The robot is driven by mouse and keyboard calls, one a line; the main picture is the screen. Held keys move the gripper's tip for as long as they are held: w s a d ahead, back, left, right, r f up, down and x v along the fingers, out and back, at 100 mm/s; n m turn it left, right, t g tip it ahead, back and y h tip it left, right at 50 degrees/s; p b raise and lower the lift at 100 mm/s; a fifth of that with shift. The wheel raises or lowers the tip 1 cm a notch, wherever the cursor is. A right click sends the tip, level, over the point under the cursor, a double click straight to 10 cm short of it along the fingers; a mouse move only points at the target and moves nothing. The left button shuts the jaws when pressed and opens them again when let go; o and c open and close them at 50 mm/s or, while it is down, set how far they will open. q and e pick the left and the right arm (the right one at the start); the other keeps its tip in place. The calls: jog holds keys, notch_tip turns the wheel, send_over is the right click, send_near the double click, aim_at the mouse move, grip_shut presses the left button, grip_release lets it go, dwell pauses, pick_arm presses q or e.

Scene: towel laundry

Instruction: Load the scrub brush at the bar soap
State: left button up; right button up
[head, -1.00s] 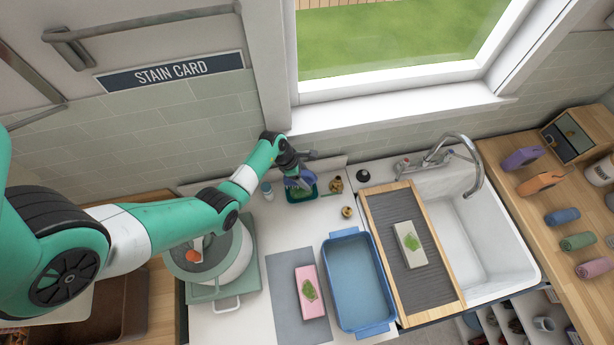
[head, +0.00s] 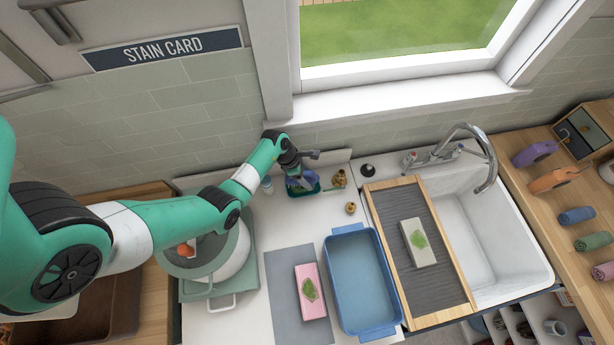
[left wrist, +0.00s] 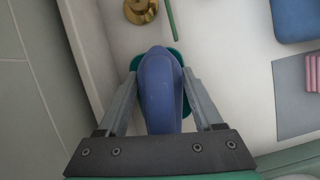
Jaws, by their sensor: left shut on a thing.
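My left gripper (head: 297,178) reaches to the back of the counter. In the left wrist view it (left wrist: 160,95) is shut on the blue-purple scrub brush (left wrist: 160,85), with one finger along each side. The brush (head: 297,189) is over a small teal-green dish (head: 316,189) by the back wall. The dish's rim (left wrist: 178,57) shows around the brush's far end. The brush hides the dish's inside. I cannot make out the bar soap or tell whether the brush touches it. My right gripper is not in view.
Brass pieces (head: 339,179) stand right of the dish, and a small bottle (head: 267,185) stands left. A blue tub (head: 361,280), a pink folded towel (head: 311,291) with a green stain, and a washboard (head: 441,275) bearing a stained white towel (head: 418,242) lie nearer. The sink (head: 488,240) is at right.

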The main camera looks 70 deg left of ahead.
aim_at(310, 172)
pick_arm(q)
jog(key=shift+f+b, duration=0.4)
jog(key=shift+f, duration=0.1)
dwell(0.5)
dwell(1.2)
notch_tip(310, 172, up, 7)
jog(key=p, duration=0.8)
jog(key=shift+r, duration=0.1)
